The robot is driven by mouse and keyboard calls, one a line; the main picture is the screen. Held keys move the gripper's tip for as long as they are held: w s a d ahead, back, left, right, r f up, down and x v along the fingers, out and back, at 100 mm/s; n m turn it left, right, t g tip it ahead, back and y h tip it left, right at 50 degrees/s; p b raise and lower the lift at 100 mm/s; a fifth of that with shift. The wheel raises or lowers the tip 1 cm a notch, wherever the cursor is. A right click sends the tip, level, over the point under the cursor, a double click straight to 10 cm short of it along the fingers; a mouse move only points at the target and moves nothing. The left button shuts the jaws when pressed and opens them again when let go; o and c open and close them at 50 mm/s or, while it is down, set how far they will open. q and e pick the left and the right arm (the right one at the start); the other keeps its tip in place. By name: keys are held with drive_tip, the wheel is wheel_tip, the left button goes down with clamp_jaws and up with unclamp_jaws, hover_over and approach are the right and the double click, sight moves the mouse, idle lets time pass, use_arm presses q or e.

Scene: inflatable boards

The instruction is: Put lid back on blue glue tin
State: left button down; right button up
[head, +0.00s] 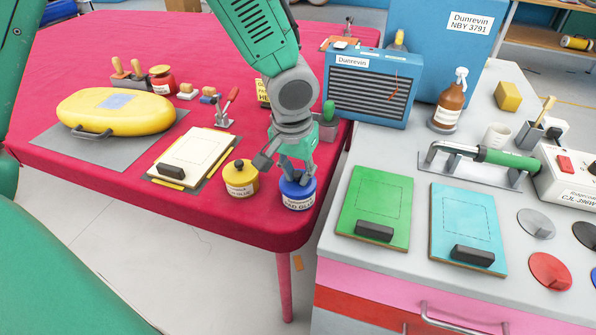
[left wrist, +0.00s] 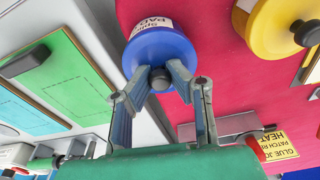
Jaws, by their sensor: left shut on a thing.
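The blue glue tin (head: 298,203) with a white label stands near the front right corner of the red table. Its blue lid (left wrist: 158,50) with a dark knob (left wrist: 160,79) is at the tin's top; I cannot tell whether it is fully seated. My left gripper (head: 294,176) points down over the tin. In the left wrist view, my left gripper (left wrist: 161,84) has its fingers shut on the lid's knob. The fingers partly hide the lid in the head view. My right gripper is not in view.
A yellow glue tin (head: 240,182) stands just left of the blue one. A cream board (head: 193,157) lies further left. A grey bench to the right holds green (head: 374,203) and turquoise (head: 467,220) boards. A blue heater (head: 368,88) stands behind.

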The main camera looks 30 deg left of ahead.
use_arm(q)
drive_tip(key=c, duration=1)
unclamp_jaws()
drive_tip(key=shift+o, duration=0.2)
drive_tip(key=shift+r+p, duration=3.6)
drive_tip(key=shift+p, duration=0.05)
drive_tip(key=shift+f, duration=0.1)
clamp_jaws()
